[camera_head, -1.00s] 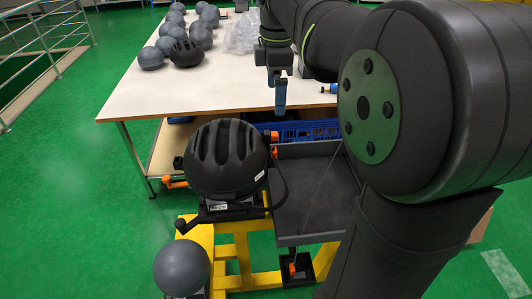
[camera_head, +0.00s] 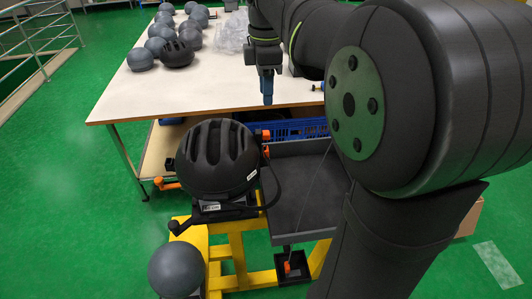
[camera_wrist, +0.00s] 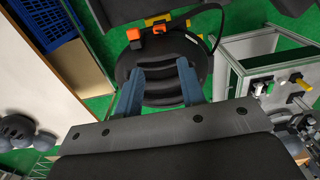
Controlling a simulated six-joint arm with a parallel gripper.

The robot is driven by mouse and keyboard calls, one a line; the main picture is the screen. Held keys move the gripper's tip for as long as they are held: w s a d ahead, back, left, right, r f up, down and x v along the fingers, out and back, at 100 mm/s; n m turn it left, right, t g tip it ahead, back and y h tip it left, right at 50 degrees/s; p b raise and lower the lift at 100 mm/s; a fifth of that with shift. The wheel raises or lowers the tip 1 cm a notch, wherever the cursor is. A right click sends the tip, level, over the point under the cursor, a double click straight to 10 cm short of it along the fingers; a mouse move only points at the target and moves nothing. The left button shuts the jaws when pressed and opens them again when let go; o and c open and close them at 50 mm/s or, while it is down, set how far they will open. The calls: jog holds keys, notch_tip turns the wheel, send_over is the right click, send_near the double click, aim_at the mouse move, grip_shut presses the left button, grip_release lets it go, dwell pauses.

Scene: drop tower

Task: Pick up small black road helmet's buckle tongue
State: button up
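The small black road helmet (camera_head: 215,158) sits on a stand left of the grey tray, its vents facing up. A dark strap (camera_head: 277,185) loops from its right side. I cannot make out the buckle tongue. My gripper (camera_head: 267,99) is above and behind the helmet, near the front edge of the white table. In the wrist view, my blue fingers (camera_wrist: 160,88) are apart with nothing between them. The helmet (camera_wrist: 165,72) shows beyond and between them, apart from the fingers, with the strap (camera_wrist: 220,20) at its upper right.
An orange clamp piece (camera_head: 263,135) is beside the helmet. The grey tray (camera_head: 305,195) and yellow frame (camera_head: 238,255) stand to its right and below. A grey ball-shaped headform (camera_head: 176,270) is in front. The white table (camera_head: 190,95) holds several helmets and headforms; a blue crate (camera_head: 300,130) is under its edge.

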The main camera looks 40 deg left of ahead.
send_over(264, 148)
jog(key=shift+m, duration=0.3)
jog(key=f, duration=1.2)
jog(key=shift+w+d, duration=0.2)
jog(key=shift+d, duration=0.2)
jog(key=shift+s+a+f, duration=0.1)
jog(key=shift+a+f, duration=0.1)
jog(key=shift+f, duration=1.15)
jog(key=shift+s+a+f, duration=0.1)
jog(key=shift+a+f, duration=0.05)
jog(key=shift+f, duration=1.15)
jog(key=shift+c, duration=0.5)
jog(key=c, duration=0.4)
